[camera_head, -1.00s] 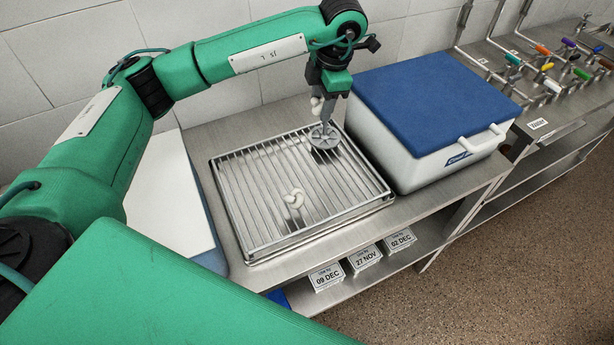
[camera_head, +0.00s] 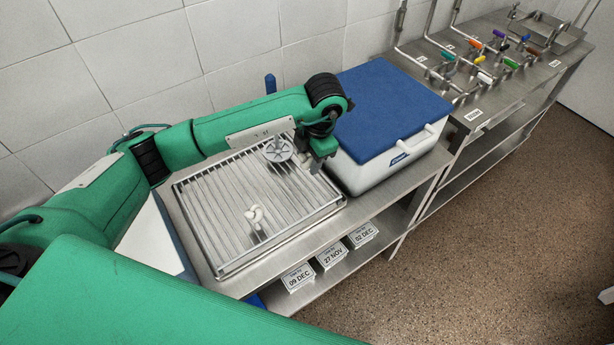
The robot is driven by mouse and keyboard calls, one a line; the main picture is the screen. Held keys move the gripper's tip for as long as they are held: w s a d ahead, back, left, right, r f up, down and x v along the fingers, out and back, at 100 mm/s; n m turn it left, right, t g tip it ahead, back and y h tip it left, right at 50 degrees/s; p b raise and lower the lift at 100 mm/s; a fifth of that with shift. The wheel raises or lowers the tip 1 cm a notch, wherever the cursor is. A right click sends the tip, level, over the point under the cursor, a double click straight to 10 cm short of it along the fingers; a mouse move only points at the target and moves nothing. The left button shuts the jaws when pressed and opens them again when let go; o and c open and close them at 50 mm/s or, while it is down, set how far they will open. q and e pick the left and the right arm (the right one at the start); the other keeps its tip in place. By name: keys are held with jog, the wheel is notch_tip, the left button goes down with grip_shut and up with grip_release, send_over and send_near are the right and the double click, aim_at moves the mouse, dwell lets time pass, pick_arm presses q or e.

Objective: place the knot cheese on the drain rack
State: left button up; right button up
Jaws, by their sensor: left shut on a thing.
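The drain rack (camera_head: 206,202) is a metal wire grid over a tray on the steel table. One white knot cheese (camera_head: 254,213) lies near its front middle, apart from my gripper. My left gripper (camera_head: 316,166) is low at the rack's right back edge, beside the cooler. It is shut, but its fingertips and the thing between them are mostly hidden; a white knot piece showed at it earlier. A grey spoked disc (camera_head: 278,150) is just left of the gripper, over the rack's back right corner. My right gripper is out of view.
A white cooler with a blue lid (camera_head: 388,108) stands close right of the rack. A white-topped box (camera_head: 150,242) is at its left. Date cards (camera_head: 331,256) sit on the lower shelf. Coloured taps (camera_head: 488,60) are farther right. The tiled wall is behind.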

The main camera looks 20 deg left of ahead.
aim_at(306, 189)
pick_arm(q)
notch_tip(306, 189, down, 10)
jog(key=p, duration=0.2)
jog(key=shift+p, duration=0.35)
jog(key=o, duration=0.5)
jog(key=shift+f, duration=0.1)
jog(key=o, duration=0.5)
